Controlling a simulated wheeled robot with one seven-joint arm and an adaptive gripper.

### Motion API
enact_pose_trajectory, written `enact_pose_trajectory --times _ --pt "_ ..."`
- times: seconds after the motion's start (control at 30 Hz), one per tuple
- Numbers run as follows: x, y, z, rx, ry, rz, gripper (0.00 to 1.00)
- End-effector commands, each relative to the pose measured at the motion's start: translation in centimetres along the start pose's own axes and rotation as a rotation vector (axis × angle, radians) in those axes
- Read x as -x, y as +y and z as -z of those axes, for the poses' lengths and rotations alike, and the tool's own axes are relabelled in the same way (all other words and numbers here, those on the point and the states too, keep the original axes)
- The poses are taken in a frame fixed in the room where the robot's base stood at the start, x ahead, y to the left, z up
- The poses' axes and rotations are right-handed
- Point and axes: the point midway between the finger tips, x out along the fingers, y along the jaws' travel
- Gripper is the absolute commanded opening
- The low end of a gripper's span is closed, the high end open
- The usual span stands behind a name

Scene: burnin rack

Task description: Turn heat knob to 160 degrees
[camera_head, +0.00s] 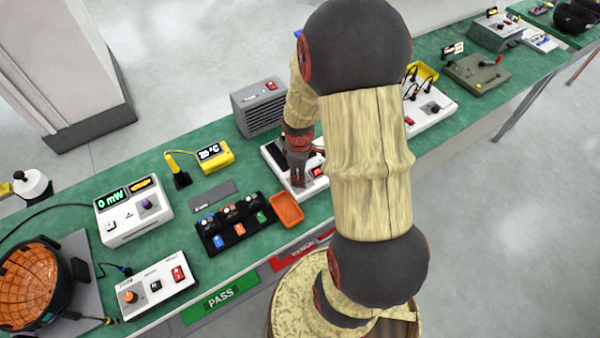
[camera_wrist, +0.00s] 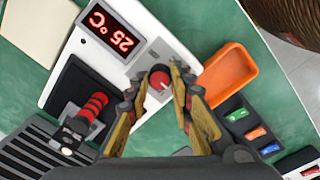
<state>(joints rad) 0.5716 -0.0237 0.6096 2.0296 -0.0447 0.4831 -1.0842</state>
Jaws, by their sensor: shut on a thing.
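The heat knob (camera_wrist: 160,79) is a small red knob with a white pointer line, on a white control box (camera_wrist: 150,45). In the wrist view, my gripper (camera_wrist: 162,88) has one fingertip on each side of the knob and is shut on it. The box's red display (camera_wrist: 105,30) reads 25 °C and appears rotated in this view. In the head view, my gripper (camera_head: 297,165) is over the white box (camera_head: 275,157), and the knob is hidden there.
An orange tray (camera_wrist: 228,75) lies close beside the box. A black rack with several colored labels (camera_head: 235,228) is near it. A grey vented unit (camera_head: 258,108) stands behind.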

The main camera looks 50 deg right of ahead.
Motion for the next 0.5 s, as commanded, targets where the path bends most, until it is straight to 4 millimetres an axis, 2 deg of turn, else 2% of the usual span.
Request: enact_pose_trajectory --times 0.5 --pt "0.07 -0.04 0.08 -0.489 -0.025 0.001 0.0"
